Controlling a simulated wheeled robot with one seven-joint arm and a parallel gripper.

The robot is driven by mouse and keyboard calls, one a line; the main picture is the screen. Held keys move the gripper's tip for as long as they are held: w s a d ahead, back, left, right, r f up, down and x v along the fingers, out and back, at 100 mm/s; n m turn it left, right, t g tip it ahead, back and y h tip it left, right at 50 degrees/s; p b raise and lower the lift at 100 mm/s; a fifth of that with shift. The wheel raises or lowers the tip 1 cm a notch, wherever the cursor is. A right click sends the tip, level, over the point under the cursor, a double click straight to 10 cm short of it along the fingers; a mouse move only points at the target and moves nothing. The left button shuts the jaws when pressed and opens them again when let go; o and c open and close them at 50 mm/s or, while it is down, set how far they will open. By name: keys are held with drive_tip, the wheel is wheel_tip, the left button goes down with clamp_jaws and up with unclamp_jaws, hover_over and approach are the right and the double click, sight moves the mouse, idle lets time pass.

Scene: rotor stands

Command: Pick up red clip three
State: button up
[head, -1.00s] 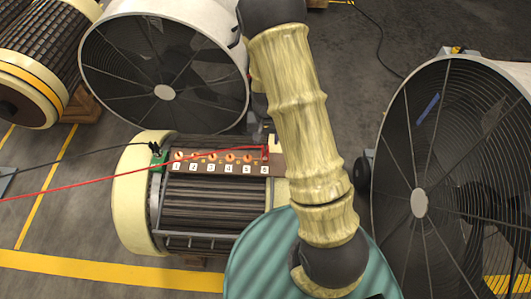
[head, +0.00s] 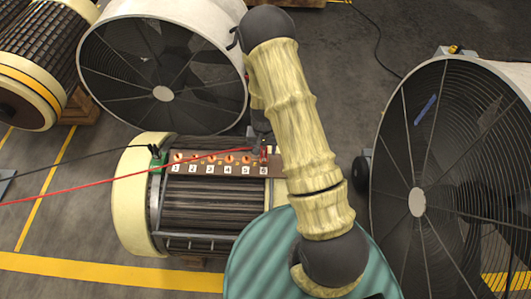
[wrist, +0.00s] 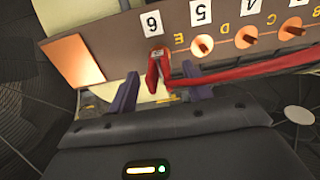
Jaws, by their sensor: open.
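A red clip (wrist: 159,70) sits at the post marked 6 on the brown terminal strip (wrist: 110,45), and a red cable runs from it to the right in the wrist view. In the head view the clip (head: 264,155) is at the right end of the strip (head: 215,169). Its small marking is too small to read. My gripper (wrist: 160,88) is open, with its two dark purple fingers on either side of the clip in the wrist view. I cannot tell whether they touch it. In the head view my gripper (head: 259,143) is small and partly hidden by my arm.
The strip lies on a ribbed rotor (head: 210,205) with cream ends. A black clip (head: 155,151) with a black cable is by a green block at post 1. Large fans stand behind (head: 163,65) and at right (head: 450,180). The red cable (head: 100,184) crosses to the left.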

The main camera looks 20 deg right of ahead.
wheel_tip(320, 180, down, 2)
drive_tip(key=shift+s+a+f, duration=0.1)
idle(0.4)
drive_tip(key=shift+c, duration=0.4)
clamp_jaws()
